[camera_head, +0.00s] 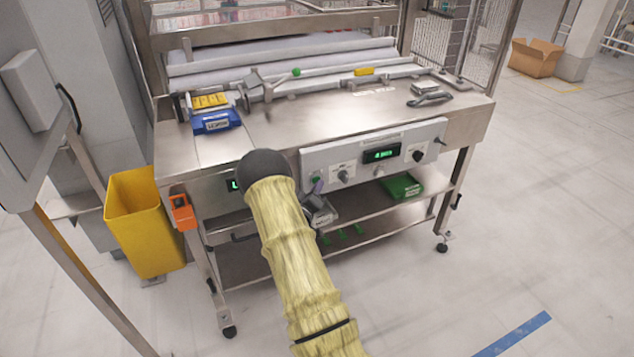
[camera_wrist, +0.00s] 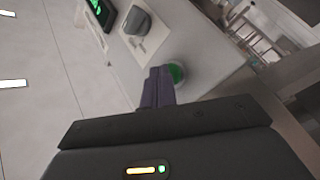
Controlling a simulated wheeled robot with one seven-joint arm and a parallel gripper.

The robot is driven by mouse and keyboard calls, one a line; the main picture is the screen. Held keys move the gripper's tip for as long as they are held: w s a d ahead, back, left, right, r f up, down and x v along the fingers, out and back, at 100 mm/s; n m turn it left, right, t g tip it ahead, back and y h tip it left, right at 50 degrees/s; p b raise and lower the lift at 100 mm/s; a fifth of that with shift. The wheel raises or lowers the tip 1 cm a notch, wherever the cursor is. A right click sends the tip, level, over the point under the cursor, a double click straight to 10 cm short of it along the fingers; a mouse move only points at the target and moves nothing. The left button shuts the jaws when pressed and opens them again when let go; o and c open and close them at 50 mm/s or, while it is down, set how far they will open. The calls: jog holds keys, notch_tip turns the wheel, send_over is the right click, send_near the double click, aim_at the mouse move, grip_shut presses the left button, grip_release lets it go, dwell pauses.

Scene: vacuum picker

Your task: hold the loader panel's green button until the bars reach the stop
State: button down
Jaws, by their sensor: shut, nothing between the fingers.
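The loader panel (camera_head: 365,152) is a grey box on the front of a steel table, with a lit green display (camera_head: 380,155) and dark knobs. Its green button (camera_head: 316,179) shows just beside my fingertips; in the wrist view the round green button (camera_wrist: 177,73) is partly covered by them. My gripper (camera_head: 318,188) is shut and empty, its dark fingertips (camera_wrist: 158,72) at the button's edge. I cannot tell whether they touch or press it. Long pale bars (camera_head: 290,48) lie across the back of the table. I cannot make out which part is the stop.
A blue box (camera_head: 215,121) and a yellow block (camera_head: 364,71) sit on the table top. A yellow bin (camera_head: 145,220) stands at the left. A green case (camera_head: 402,187) lies on the shelf below. The floor at the right is open, with a cardboard box (camera_head: 535,57) far back.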

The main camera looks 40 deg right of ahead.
jog(key=shift+s+a, duration=0.2)
jog(key=shift+s, duration=0.5)
jog(key=s, duration=0.2)
jog(key=s+a, duration=0.1)
jog(key=s, duration=0.1)
jog(key=shift+s+p, duration=0.4)
jog(key=shift+a, duration=0.1)
dwell(0.3)
